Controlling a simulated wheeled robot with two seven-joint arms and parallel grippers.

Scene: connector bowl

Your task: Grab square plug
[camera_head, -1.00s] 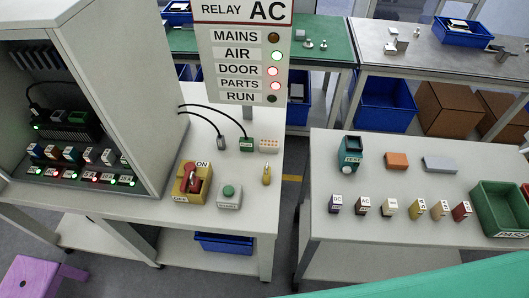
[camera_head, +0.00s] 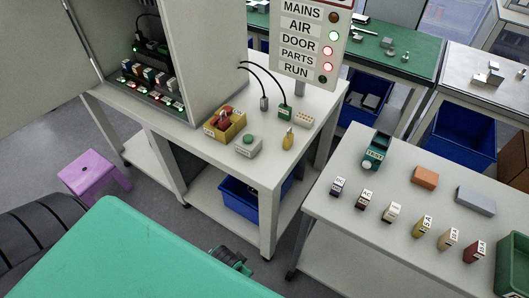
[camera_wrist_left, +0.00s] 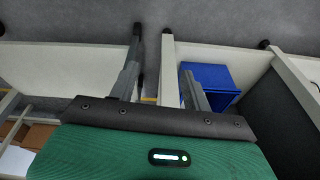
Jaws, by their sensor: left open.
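Two black cables come out of the grey cabinet onto the bench. One ends in a grey plug (camera_head: 264,103), the other in a blocky green plug (camera_head: 284,113). Both rest on the bench top, apart from each other. The small view does not show clearly which is square. My left gripper (camera_wrist_left: 162,52) is open and empty in the left wrist view, with floor, table edges and a blue bin beyond it. No plug shows in that view. My right gripper is not in view.
The bench (camera_head: 285,165) also carries a red-and-yellow switch (camera_head: 225,122), a green-button box (camera_head: 248,145), a yellow part (camera_head: 288,139) and a pale block (camera_head: 304,120). The sign (camera_head: 303,40) stands behind. The right table (camera_head: 330,215) holds several labelled blocks. A purple stool (camera_head: 92,172) is left.

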